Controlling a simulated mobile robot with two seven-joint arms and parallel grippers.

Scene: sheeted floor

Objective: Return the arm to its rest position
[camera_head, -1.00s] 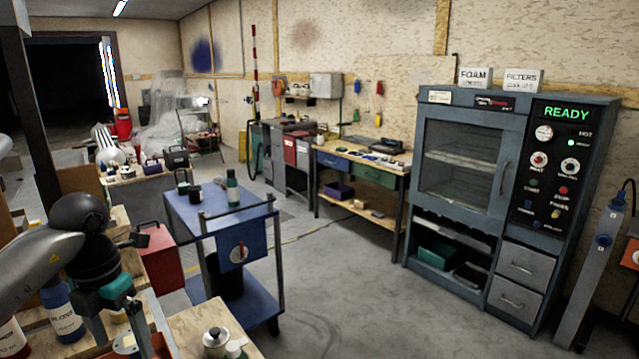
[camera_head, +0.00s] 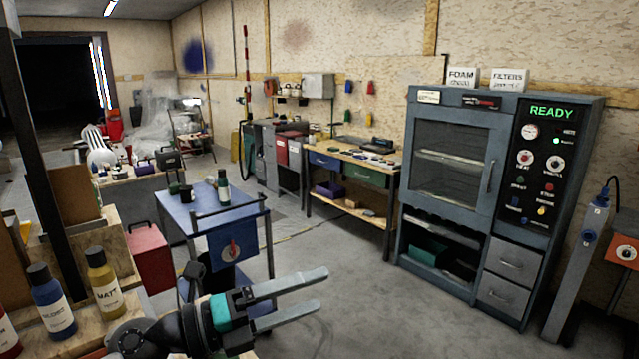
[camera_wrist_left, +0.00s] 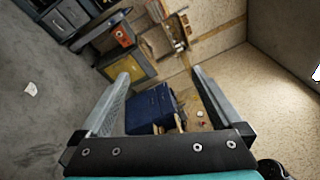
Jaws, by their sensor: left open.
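My left arm comes in from the lower left of the head view. Its gripper (camera_head: 322,288) is open and empty, held in the air in front of the blue cart, with its two grey fingers pointing right. In the left wrist view the two fingers (camera_wrist_left: 160,82) stand wide apart with nothing between them. A dark blue box-like thing (camera_wrist_left: 150,108) shows beyond them, away from the fingers. My right gripper is not in view.
A blue cart (camera_head: 180,213) with a bottle (camera_head: 223,187) stands behind the gripper. Bottles (camera_head: 103,280) stand on a wooden bench at lower left, near my arm. A red box (camera_head: 150,255) is behind them. A grey cabinet (camera_head: 415,160) stands right. The middle floor is clear.

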